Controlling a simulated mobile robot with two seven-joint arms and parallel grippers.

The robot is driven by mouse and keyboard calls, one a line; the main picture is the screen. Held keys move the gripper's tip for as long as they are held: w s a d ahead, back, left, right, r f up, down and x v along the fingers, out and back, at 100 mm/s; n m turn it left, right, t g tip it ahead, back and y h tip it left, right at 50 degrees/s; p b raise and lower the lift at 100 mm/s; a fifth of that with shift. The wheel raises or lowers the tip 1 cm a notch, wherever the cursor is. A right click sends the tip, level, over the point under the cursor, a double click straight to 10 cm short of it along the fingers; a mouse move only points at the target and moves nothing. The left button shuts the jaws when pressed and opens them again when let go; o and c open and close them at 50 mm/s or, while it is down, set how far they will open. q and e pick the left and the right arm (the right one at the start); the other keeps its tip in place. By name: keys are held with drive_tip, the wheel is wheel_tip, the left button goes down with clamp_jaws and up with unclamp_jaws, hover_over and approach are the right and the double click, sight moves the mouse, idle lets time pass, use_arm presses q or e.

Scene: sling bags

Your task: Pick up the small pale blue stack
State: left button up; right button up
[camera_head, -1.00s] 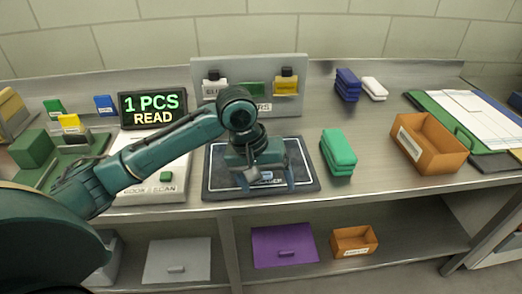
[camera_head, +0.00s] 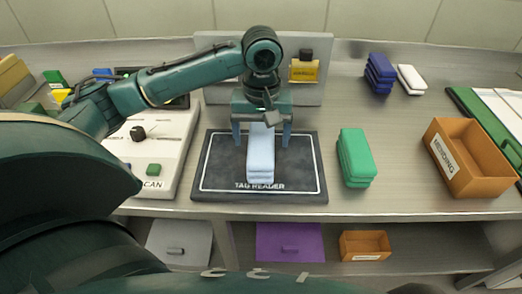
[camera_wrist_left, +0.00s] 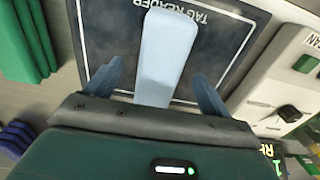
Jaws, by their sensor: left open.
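The small pale blue stack (camera_head: 261,160) lies on the dark tag reader mat (camera_head: 305,185), its near end toward the mat's front edge. It also shows in the left wrist view (camera_wrist_left: 165,55), reaching back between the fingers. My left gripper (camera_head: 262,142) is open, with one finger on each side of the stack's far part. In the left wrist view gaps show between the stack and both fingers (camera_wrist_left: 160,85). Whether the fingertips touch the mat is unclear. My right gripper is not in view.
A green stack (camera_head: 355,158) stands right of the mat, with an orange bin (camera_head: 470,160) farther right. A dark blue stack (camera_head: 379,74) and a white stack (camera_head: 411,77) lie behind. A pale scanner panel (camera_head: 160,150) is left. A grey upright rack (camera_head: 318,85) stands behind the gripper.

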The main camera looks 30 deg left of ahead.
sight(260, 145)
use_arm(q)
wheel_tip(260, 145, down, 6)
drive_tip(key=shift+s+a+r, duration=0.1)
idle(0.4)
drive_tip(key=shift+c, duration=0.5)
drive_tip(key=c, duration=1.1)
